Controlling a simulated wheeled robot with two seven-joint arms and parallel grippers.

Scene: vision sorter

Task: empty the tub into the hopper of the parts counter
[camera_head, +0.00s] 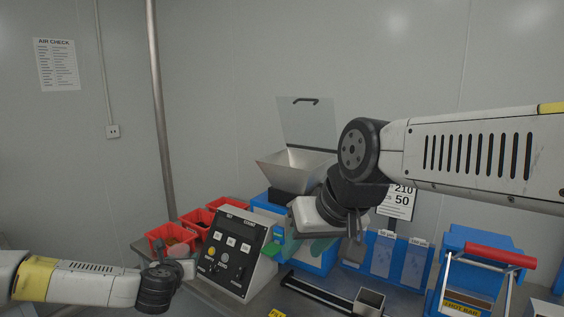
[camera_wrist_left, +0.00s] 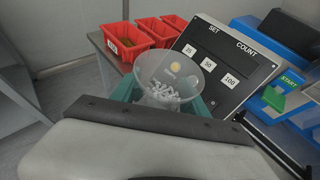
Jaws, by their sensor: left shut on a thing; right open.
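The clear tub (camera_wrist_left: 150,76) holds a small heap of white parts (camera_wrist_left: 162,92). My left gripper (camera_wrist_left: 162,98) is shut on the tub with its green fingertips on either side. In the head view the left hand is low at the left, beside the control panel, and the tub barely shows there. The hopper (camera_head: 290,170) is a flared metal bin on top of the blue parts counter, with its clear lid (camera_head: 306,125) standing raised. My right gripper (camera_head: 298,248) is open and empty, in front of the counter and below the hopper.
The sloped control panel (camera_head: 228,250) with SET and COUNT labels stands between the left hand and the counter. Several red bins (camera_head: 170,234) stand behind it.

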